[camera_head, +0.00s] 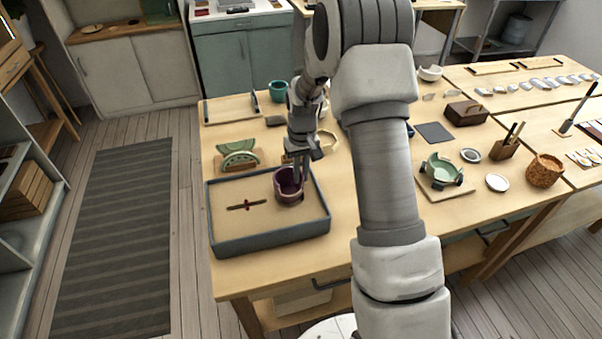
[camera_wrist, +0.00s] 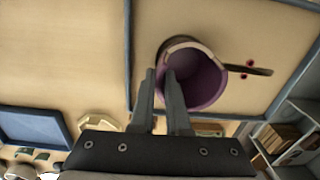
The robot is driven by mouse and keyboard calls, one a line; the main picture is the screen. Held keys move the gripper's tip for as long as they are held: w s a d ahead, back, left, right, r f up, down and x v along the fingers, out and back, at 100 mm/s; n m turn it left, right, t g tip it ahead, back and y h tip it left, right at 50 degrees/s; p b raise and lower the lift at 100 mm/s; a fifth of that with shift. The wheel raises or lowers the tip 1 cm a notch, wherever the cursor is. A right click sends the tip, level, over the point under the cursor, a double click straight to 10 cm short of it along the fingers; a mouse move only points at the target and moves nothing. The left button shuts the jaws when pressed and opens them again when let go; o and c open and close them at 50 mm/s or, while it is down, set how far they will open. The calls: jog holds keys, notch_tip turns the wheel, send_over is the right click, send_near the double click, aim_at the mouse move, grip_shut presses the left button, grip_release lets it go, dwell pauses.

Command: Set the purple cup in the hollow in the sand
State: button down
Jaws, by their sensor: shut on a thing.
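The purple cup (camera_head: 287,198) is over the right part of the sand tray (camera_head: 270,243), a dark grey-rimmed box of pale sand. My gripper (camera_head: 300,176) is shut on the cup's wall. In the wrist view the cup (camera_wrist: 205,84) shows its open mouth and pale rim, with one finger of my gripper (camera_wrist: 160,85) inside the mouth and the other outside. The cup looks roughly upright. I cannot tell whether its base touches the sand. The hollow is not clearly visible; the cup and gripper may cover it.
A dark stick with red bits (camera_head: 247,206) lies on the sand left of the cup. A green bowl piece (camera_head: 238,155) stands on a board behind the tray. A green cup in a holder (camera_head: 443,172) is at right.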

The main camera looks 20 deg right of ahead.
jog(key=shift+f+b, duration=0.85)
jog(key=shift+f, duration=0.05)
dwell(2.0)
jog(key=shift+c, duration=1.7)
grip_release()
jog(key=shift+r+p, duration=1.9)
jog(key=shift+r, duration=1.1)
jog(key=shift+r, duration=0.1)
